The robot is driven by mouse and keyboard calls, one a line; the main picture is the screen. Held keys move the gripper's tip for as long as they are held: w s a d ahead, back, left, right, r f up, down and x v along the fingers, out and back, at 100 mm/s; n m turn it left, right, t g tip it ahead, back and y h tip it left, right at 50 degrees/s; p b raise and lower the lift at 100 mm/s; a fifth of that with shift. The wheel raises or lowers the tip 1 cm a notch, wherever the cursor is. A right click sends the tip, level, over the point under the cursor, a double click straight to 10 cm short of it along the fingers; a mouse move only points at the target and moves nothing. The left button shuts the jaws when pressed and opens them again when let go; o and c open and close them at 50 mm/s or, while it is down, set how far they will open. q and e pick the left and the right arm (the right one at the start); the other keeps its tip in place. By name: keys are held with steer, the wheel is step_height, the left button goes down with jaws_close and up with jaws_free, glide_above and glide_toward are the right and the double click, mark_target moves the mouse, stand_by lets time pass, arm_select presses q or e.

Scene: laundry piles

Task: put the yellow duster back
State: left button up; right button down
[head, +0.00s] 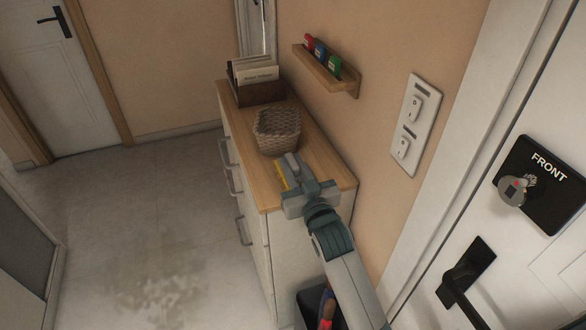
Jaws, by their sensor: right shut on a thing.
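My right gripper (286,182) is over the front part of the wooden cabinet top, near its left edge. My left gripper is out of view.
The cabinet (335,178) stands against the wall. A card box (259,92) is at its far end. A wall shelf (325,74) holds small coloured items. A dark bin (308,300) with things in it is beside my right arm. The floor at left is clear.

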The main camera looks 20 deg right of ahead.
steer(key=shift+f, duration=0.75)
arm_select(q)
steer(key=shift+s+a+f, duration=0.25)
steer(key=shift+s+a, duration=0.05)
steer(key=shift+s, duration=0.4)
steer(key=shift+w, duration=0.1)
arm_select(e)
steer(key=shift+f, duration=0.2)
steer(key=c, duration=1.6)
jaws_free()
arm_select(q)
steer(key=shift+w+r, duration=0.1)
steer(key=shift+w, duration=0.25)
arm_select(e)
steer(key=shift+o, duration=0.2)
steer(key=shift+r, duration=0.1)
